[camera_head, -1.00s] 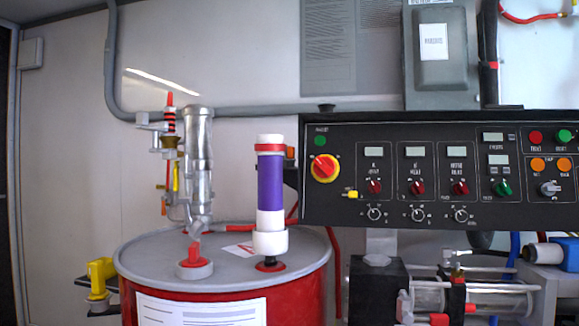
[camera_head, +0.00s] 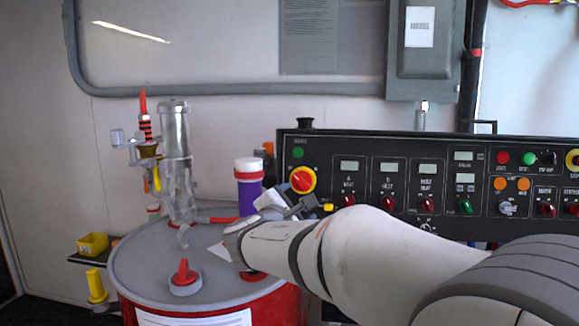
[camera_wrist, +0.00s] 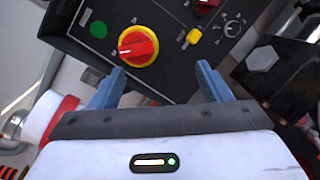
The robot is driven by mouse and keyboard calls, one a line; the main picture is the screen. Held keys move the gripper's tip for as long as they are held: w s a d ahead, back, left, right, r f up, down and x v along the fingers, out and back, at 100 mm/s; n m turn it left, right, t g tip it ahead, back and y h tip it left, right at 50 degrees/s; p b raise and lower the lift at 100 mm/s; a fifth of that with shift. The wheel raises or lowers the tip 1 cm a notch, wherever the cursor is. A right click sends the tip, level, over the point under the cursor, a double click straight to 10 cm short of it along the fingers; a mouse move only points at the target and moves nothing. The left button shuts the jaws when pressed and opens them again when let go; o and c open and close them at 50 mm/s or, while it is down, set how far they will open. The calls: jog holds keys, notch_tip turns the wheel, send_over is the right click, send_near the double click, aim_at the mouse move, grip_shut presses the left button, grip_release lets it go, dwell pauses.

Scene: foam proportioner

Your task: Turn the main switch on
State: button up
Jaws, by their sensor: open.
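The main switch (camera_head: 302,180) is a red rotary knob on a yellow round plate, at the left end of the black control panel (camera_head: 370,152). In the wrist view the switch (camera_wrist: 138,46) lies ahead of my gripper, up and left of the gap between the fingers. Its red handle is tilted slightly from the picture's horizontal. My gripper (camera_wrist: 164,88) is open with two blue-grey fingers apart and nothing between them. The fingers do not appear to touch the switch. In the head view my gripper (camera_head: 290,205) is just below and left of the switch, partly hidden by my arm.
A green light (camera_wrist: 98,29) sits beside the switch, and a yellow key-like part (camera_wrist: 193,37) on its other side. A red drum (camera_head: 205,312) with a grey lid stands left of the panel. A purple and white cylinder (camera_head: 248,185) rises near my gripper.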

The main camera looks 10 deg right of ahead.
aim_at(302, 182)
jog(key=shift+n+t, duration=0.5)
jog(key=shift+n, duration=0.1)
jog(key=w, duration=0.2)
jog(key=w+d+r, duration=0.1)
jog(key=w, duration=0.2)
jog(key=w+d+r, duration=0.1)
jog(key=w, duration=0.1)
jog(key=shift+w+d+r+p, duration=0.1)
jog(key=shift+w+r+p, duration=0.05)
jog(key=shift+w+p, duration=0.25)
jog(key=shift+c, duration=0.5)
jog(key=c, duration=0.9)
